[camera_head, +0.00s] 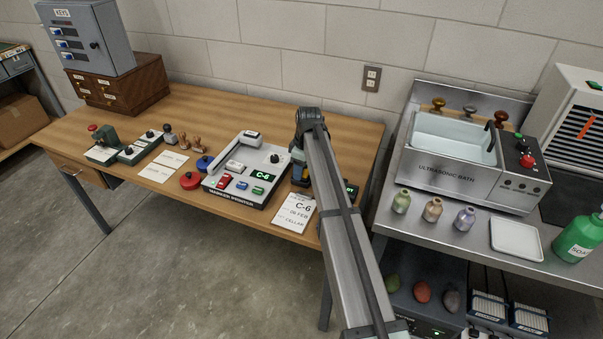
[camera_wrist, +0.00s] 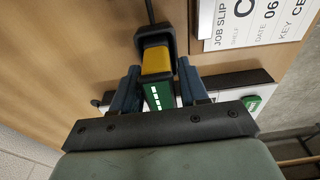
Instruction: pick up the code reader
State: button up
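The code reader seems to be the yellow-and-black device in the wrist view (camera_wrist: 156,60), lying ahead of and between my fingers. A green panel with white marks (camera_wrist: 158,97) shows at its near end; I cannot tell whether it belongs to the reader or a stand. My gripper (camera_wrist: 160,70) looks open, one finger on each side, with a narrow gap; contact is not clear.
A grey number printer (camera_head: 240,203) stands left of my arm, with a job slip (camera_head: 296,212) at the desk's front edge. Stamps (camera_head: 190,180) and a green press (camera_head: 100,150) stand further left. A steel bench (camera_head: 385,210) with an ultrasonic bath (camera_head: 448,168) is on the right.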

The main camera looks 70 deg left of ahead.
jog(key=c, duration=0.7)
jog(key=shift+r, duration=0.1)
notch_tip(320, 180, up, 10)
jog(key=shift+f, duration=0.1)
dwell(0.3)
